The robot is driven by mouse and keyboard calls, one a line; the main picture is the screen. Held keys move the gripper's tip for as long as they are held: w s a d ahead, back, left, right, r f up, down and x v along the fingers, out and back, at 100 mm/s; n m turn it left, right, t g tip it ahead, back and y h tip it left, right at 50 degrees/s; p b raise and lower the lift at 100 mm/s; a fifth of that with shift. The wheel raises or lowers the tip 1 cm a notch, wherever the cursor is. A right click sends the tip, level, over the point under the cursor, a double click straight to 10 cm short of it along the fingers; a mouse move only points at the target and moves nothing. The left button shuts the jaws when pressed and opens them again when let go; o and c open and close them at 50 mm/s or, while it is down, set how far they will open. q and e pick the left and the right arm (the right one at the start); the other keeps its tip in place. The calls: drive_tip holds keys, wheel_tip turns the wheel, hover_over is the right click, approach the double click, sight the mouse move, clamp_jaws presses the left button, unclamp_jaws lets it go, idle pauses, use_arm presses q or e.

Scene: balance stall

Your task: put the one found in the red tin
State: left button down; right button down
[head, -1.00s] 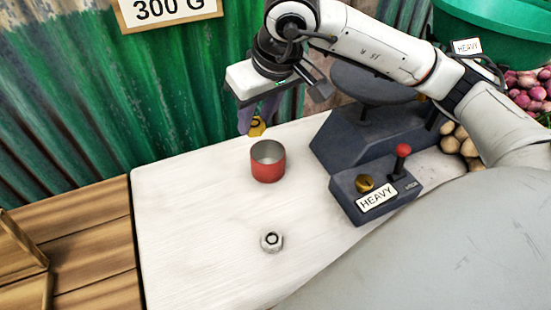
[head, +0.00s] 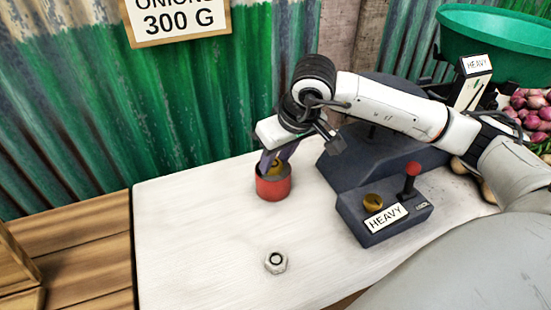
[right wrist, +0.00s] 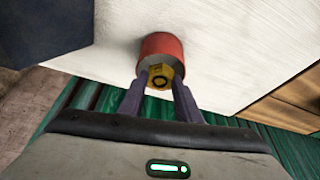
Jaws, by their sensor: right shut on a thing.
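The red tin (head: 272,189) stands upright on the white table. My right gripper (head: 276,158) points down at the tin's mouth and is shut on a yellow hex nut (right wrist: 161,76). The nut is at the tin's opening; part of it shows between the fingers and the rim, and I cannot tell how deep it sits. The tin also shows in the right wrist view (right wrist: 158,44), just beyond the fingertips. A silver hex nut (head: 275,262) lies alone on the table nearer to me. My left gripper is not in view.
A dark balance (head: 345,165) stands right of the tin, with a "HEAVY" control box (head: 385,217) bearing a brass knob and a red-topped lever. A green basin (head: 490,40) and onions are at the back right.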

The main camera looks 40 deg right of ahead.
drive_tip(key=shift+f+b, duration=0.6)
drive_tip(key=shift+b, duration=0.1)
drive_tip(key=c, duration=1.6)
unclamp_jaws()
drive_tip(key=shift+c, duration=0.2)
drive_tip(key=shift+o, duration=0.4)
drive_tip(key=shift+r, duration=0.1)
drive_tip(key=shift+r+p, duration=0.25)
drive_tip(key=shift+p, duration=0.1)
drive_tip(key=p+v, duration=0.2)
drive_tip(key=v, duration=1)
drive_tip(key=shift+r, duration=0.3)
